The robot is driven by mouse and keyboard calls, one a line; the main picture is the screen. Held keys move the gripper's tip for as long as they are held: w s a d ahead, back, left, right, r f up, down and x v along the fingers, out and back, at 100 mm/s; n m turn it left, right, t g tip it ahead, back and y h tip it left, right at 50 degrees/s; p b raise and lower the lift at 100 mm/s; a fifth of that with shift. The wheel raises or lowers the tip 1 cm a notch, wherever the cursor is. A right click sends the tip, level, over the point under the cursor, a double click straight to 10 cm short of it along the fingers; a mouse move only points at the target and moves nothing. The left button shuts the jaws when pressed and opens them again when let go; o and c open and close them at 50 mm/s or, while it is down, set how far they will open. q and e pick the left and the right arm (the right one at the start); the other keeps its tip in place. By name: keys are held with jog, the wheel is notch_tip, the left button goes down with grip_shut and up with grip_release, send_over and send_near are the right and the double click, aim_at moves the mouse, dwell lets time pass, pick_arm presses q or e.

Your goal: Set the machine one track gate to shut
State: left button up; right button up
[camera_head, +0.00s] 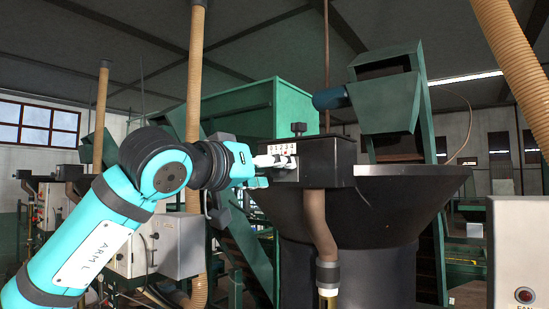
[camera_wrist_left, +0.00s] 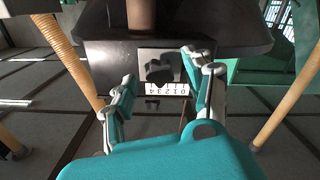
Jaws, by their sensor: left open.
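The track gate's black knob (camera_wrist_left: 158,70) sits on a pale metal plate with a white numbered scale (camera_wrist_left: 167,89) beside it. The scale also shows in the head view (camera_head: 283,148), on the front of a black box (camera_head: 325,163) at the hopper. My left gripper (camera_head: 277,161) is in front of this plate and hides most of the knob in the head view. In the left wrist view the left gripper (camera_wrist_left: 161,72) is open, its fingers on either side of the knob, with no clear contact. The gate's exact setting is unreadable. My right gripper is not in view.
A wide dark hopper (camera_head: 400,200) stands right of the box, and a brown pipe (camera_head: 318,225) hangs below it. A second black knob (camera_head: 298,128) stands on top of the box. A grey panel with a red button (camera_head: 524,295) is at lower right.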

pick_arm(q)
jog(key=shift+w+d, duration=0.45)
jog(key=shift+w, duration=0.15)
grip_shut()
jog(key=shift+a, duration=0.1)
